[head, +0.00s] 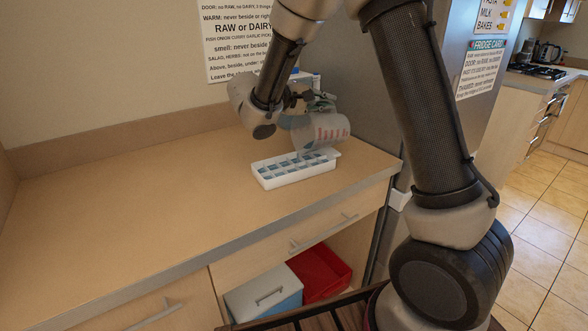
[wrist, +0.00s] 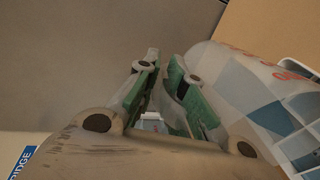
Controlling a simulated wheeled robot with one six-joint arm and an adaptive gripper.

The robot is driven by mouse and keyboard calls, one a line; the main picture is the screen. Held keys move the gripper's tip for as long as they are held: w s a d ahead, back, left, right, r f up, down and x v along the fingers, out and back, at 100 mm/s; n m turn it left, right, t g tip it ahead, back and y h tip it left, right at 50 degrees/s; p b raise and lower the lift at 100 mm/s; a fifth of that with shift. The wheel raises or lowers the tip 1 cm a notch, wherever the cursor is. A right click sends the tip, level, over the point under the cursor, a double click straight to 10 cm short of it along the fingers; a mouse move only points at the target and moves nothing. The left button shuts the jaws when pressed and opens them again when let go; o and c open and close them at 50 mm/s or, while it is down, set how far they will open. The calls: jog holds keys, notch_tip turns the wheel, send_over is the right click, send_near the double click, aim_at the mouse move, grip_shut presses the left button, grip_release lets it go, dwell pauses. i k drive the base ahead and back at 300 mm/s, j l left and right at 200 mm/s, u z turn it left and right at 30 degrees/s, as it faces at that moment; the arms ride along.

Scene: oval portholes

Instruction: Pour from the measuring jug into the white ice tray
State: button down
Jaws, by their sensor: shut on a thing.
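The measuring jug (head: 328,131) is clear with red markings. It is tipped well over on its side, just above the far right part of the white ice tray (head: 262,178). The tray lies flat on the counter, and its compartments look bluish. I cannot make out a stream or the level in each compartment. My gripper (head: 302,99) is shut on the jug, behind and above the tray. In the wrist view my gripper's fingers (wrist: 163,82) show close up, with the jug (wrist: 232,75) to their right. Part of the tray (wrist: 300,150) shows at the right edge.
The wooden counter (head: 130,215) is bare to the left of the tray. A grey fridge (head: 440,110) stands at the right. Below the counter, a lidded cooler box (head: 262,297) and a red bin (head: 325,272) sit in an open space.

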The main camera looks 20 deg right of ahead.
aim_at(283, 170)
jog(key=i+l, duration=0.15)
jog(key=l, duration=0.2)
jog(key=i+l, duration=0.1)
jog(key=l, duration=0.3)
jog(key=i+l, duration=0.15)
jog(key=l, duration=0.2)
jog(key=z, duration=0.05)
